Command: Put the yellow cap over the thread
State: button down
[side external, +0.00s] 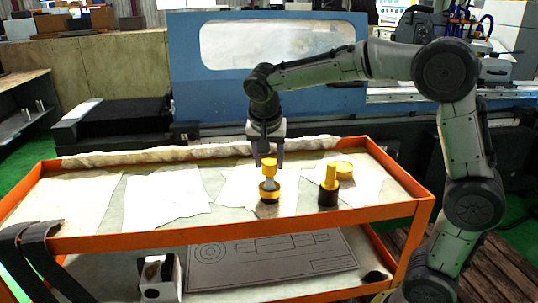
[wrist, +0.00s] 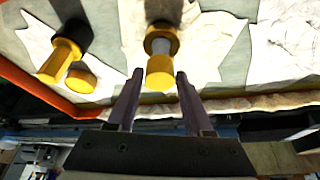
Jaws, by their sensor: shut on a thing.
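The yellow cap (side external: 269,164) is held between the fingertips of my gripper (side external: 268,158), which points down over the cart. In the wrist view the cap (wrist: 160,73) lies between the two dark fingers of my gripper (wrist: 159,74). Cap and thread look lined up, and part of the thread is uncovered. I cannot tell whether the cap touches the thread or how far it is over it.
To the right stands a yellow cylinder (side external: 330,177) on a dark base, with another round yellow piece (side external: 344,168) beside it. White sheets (side external: 163,196) lie on the cart top. An orange rim (side external: 215,233) edges the cart.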

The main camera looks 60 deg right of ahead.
jog(key=shift+f, duration=1.3)
jog(key=shift+f, duration=0.15)
jog(key=shift+c, duration=1.1)
grip_release()
jog(key=v, duration=1.3)
jog(key=shift+r, duration=0.4)
jog(key=shift+s, duration=0.15)
